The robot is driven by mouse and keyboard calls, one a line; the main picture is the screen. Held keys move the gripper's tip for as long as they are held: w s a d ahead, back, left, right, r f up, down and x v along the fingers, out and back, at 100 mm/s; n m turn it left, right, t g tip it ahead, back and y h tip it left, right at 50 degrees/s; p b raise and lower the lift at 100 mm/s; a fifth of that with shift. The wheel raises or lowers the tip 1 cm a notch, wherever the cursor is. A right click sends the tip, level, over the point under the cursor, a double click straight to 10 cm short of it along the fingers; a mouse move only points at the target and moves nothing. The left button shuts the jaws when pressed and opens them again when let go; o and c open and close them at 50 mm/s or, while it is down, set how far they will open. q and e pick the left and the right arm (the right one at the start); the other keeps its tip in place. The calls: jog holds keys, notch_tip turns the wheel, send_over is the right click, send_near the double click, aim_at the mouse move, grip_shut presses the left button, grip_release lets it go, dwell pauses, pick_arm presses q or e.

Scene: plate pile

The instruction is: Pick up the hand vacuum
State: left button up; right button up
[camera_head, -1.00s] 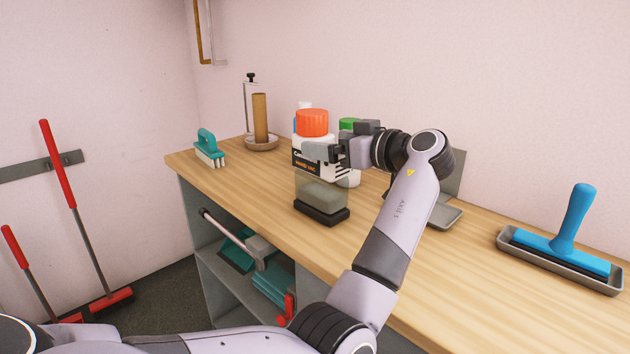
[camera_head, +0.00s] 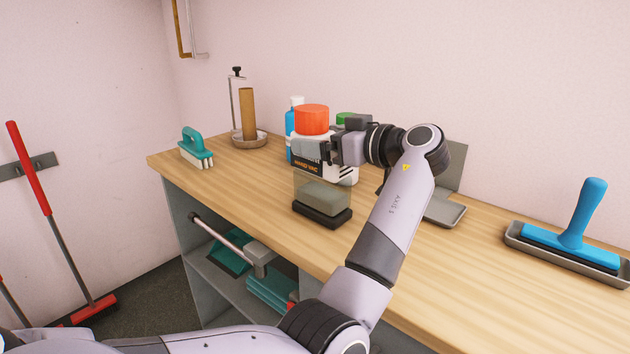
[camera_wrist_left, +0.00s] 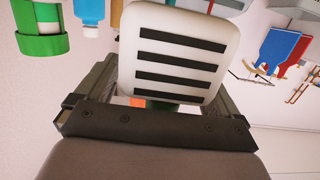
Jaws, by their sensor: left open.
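The hand vacuum (camera_head: 322,194) stands upright on the wooden counter, with an orange top, a white body with a dark "HAND VAC" label, a clear bin and a dark base. My left gripper (camera_head: 322,150) is at its upper body, coming from the right, and covers part of the label. In the left wrist view a white slotted part (camera_wrist_left: 185,55), apparently the vacuum's, sits between the open fingers of the left gripper (camera_wrist_left: 165,100). Whether the fingers touch it cannot be told. My right gripper is not in view.
Blue bottle (camera_head: 290,125) and green-capped container (camera_head: 345,117) stand close behind the vacuum. A teal brush (camera_head: 196,150) and a roll holder (camera_head: 248,142) are at the left. A grey dustpan (camera_head: 445,212) and a blue-handled tool (camera_head: 575,225) in a tray are right. The counter's front left is clear.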

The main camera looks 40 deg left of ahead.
pick_arm(q)
jog(key=shift+a, duration=0.2)
grip_shut()
jog(key=shift+r, duration=0.15)
dwell(0.3)
